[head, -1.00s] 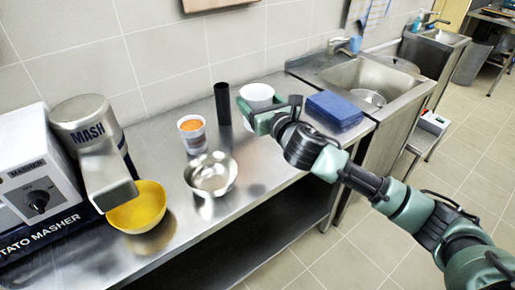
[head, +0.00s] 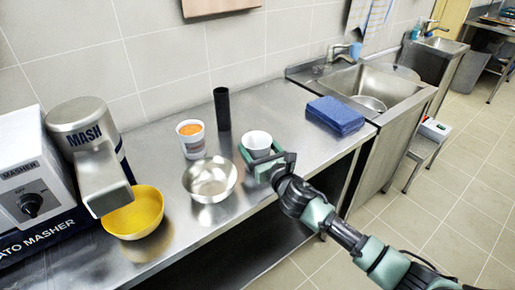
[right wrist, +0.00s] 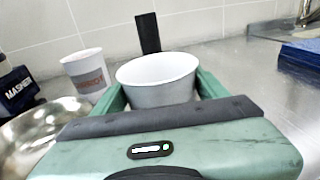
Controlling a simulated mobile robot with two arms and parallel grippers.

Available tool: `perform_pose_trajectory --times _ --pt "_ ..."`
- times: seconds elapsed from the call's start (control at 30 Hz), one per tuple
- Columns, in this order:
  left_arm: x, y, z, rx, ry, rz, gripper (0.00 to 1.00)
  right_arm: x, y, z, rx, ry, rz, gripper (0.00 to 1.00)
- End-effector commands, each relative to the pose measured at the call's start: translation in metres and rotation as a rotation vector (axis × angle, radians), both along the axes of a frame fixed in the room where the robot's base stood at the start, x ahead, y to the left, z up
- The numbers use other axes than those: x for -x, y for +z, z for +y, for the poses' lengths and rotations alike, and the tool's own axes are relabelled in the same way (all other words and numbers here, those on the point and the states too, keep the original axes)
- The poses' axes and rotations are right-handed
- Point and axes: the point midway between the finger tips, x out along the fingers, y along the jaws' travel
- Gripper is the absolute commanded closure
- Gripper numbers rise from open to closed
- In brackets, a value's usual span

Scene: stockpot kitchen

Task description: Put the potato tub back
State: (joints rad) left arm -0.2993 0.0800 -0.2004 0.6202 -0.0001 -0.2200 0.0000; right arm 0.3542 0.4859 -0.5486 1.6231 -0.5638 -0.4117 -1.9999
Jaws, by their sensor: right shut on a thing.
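My right gripper (head: 254,157) is shut on a plain white tub (head: 257,139), with its green fingers on either side. The tub is upright and its rim faces up; it also shows in the right wrist view (right wrist: 157,88). It is at or just above the steel counter; I cannot tell whether it touches. What is inside it cannot be made out. A second white tub (head: 192,148) with a printed label and orange contents stands to its left. My left gripper is not in view.
A steel bowl (head: 210,190) stands close left of my gripper, a black cylinder (head: 222,110) behind. The yellow bowl (head: 134,222) is under the masher (head: 92,150). A blue folded cloth (head: 335,115) lies right, by the sink (head: 375,85). Bare counter (head: 290,115) lies between.

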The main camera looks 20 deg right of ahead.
Motion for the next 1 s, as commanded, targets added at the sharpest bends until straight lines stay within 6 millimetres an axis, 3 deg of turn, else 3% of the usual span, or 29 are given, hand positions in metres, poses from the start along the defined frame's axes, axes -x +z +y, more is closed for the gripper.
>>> perform_pose_trajectory --times 0.13,0.17,0.23,0.67,1.0 --pt "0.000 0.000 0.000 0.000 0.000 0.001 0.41 0.000 0.000 0.000 0.000 0.000 0.000 0.92" --pt "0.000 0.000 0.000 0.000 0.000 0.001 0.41 0.000 0.000 0.000 0.000 0.000 0.001 0.24" --pt "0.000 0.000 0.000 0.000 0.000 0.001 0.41 0.000 0.000 0.000 0.000 0.000 0.001 0.05" --pt "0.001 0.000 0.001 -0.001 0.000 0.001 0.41 0.008 0.000 -0.002 0.002 0.000 0.002 0.05" --pt "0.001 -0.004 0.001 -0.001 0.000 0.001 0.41 0.073 0.003 -0.010 0.002 0.001 0.003 0.05"
